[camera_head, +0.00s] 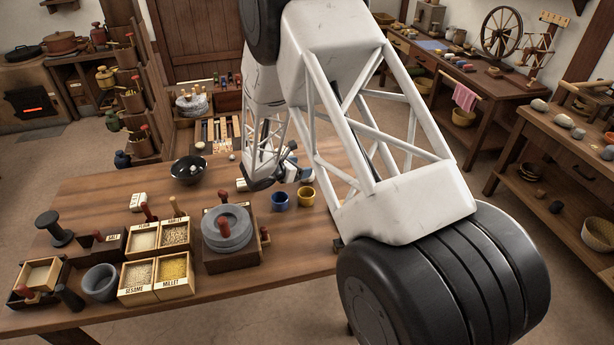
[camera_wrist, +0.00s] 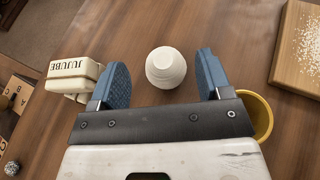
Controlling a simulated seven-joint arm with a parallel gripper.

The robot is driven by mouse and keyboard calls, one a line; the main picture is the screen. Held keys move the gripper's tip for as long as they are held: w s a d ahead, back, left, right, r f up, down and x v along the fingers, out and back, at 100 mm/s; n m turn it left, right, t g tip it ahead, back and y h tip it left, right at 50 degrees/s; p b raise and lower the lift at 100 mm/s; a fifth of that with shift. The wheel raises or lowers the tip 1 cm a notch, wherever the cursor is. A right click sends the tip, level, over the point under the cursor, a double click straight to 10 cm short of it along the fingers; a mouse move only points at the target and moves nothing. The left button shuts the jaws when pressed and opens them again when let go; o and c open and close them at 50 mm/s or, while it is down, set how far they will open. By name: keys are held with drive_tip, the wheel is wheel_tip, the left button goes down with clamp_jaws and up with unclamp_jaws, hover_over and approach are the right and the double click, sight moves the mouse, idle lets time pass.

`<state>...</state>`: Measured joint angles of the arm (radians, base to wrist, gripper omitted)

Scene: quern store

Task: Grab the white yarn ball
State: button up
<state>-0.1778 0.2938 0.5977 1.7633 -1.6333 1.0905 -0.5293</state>
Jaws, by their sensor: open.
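The white yarn ball (camera_wrist: 166,68) sits on the wooden table in the wrist view, round with fine ridged rings. My gripper (camera_wrist: 162,62) is open, with one blue finger on each side of the ball. There is a visible gap between the ball and each finger, wider on the left. I cannot tell how high the fingers are above the table. In the head view my gripper (camera_head: 291,168) is low over the far right of the table, and I cannot pick out the yarn ball there for certain.
In the wrist view, a cream JUJUBE box (camera_wrist: 74,76) stands beside the left finger. A yellow cup (camera_wrist: 262,115) is by the right finger. A board with white grains (camera_wrist: 300,50) lies farther right. A blue cup (camera_head: 280,200) and a quern (camera_head: 227,228) show in the head view.

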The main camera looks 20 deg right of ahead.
drive_tip(key=shift+f, duration=0.2)
drive_tip(key=shift+f, duration=0.5)
wheel_tip(320, 180, down, 3)
drive_tip(key=shift+d+r, duration=0.1)
drive_tip(key=shift+r, duration=0.05)
drive_tip(key=shift+x, duration=1)
drive_tip(key=shift+w+d, duration=0.25)
drive_tip(key=shift+d, duration=0.05)
drive_tip(key=c, duration=0.7)
